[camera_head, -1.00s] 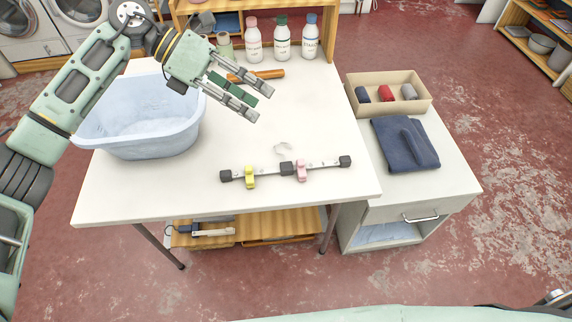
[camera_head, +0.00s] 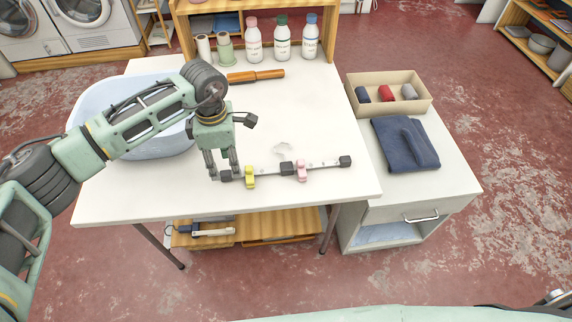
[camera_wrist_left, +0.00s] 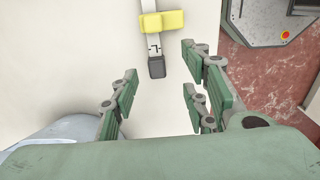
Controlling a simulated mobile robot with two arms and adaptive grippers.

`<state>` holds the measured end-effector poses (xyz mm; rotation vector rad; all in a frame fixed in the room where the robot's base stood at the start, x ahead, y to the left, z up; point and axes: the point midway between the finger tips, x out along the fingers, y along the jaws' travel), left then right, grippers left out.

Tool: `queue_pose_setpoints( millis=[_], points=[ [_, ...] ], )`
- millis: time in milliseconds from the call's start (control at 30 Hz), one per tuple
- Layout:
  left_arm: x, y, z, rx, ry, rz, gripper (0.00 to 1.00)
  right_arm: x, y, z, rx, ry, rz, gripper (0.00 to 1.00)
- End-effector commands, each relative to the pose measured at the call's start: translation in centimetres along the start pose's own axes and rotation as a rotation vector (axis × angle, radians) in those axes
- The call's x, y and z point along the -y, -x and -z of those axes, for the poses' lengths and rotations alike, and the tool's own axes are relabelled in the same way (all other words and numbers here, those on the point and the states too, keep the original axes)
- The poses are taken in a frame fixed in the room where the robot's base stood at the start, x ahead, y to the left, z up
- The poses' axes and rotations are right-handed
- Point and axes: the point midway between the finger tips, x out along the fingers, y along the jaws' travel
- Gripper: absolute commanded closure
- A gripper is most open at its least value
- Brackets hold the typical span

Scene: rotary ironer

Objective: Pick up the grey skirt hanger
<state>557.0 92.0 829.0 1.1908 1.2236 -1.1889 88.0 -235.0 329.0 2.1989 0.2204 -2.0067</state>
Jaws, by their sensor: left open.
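The grey skirt hanger (camera_head: 266,173) lies flat on the white table, a metal bar with dark end pads, a dark middle block, a yellow clip (camera_head: 250,176) and a pink clip (camera_head: 301,171). A pale hook-like piece lies behind its middle. My left gripper (camera_head: 226,177) points down beside the hanger's left end. In the left wrist view the open fingers (camera_wrist_left: 160,98) stand apart, and the hanger's dark end pad (camera_wrist_left: 156,67) lies ahead, slightly beyond the fingertips, with the yellow clip (camera_wrist_left: 163,22) behind it. Nothing is between the fingers. My right gripper is out of view.
A pale blue basin (camera_head: 100,105) stands on the table's left, partly behind my arm. A side cabinet on the right holds a beige box (camera_head: 420,104) and folded navy cloth (camera_head: 395,150). The table's front right is clear.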

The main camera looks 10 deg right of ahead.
Motion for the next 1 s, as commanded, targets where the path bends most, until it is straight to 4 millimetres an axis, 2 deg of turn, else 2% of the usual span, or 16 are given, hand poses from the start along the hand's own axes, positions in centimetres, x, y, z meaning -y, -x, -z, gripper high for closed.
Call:
queue_pose_setpoints(
  millis=[133,400,700,1000],
  points=[
    [-0.1,-1.2,0.0,0.002,0.002,0.002,0.58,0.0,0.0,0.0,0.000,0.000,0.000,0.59],
    [-0.5,-4.9,0.0,0.002,0.002,0.001,0.58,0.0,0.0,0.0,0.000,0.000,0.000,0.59],
    [-0.6,-5.4,0.0,0.002,0.001,0.000,0.58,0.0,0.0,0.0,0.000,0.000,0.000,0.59],
    [-0.6,-5.4,0.0,0.002,0.001,0.000,0.83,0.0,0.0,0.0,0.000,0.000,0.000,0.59]
  ],
)
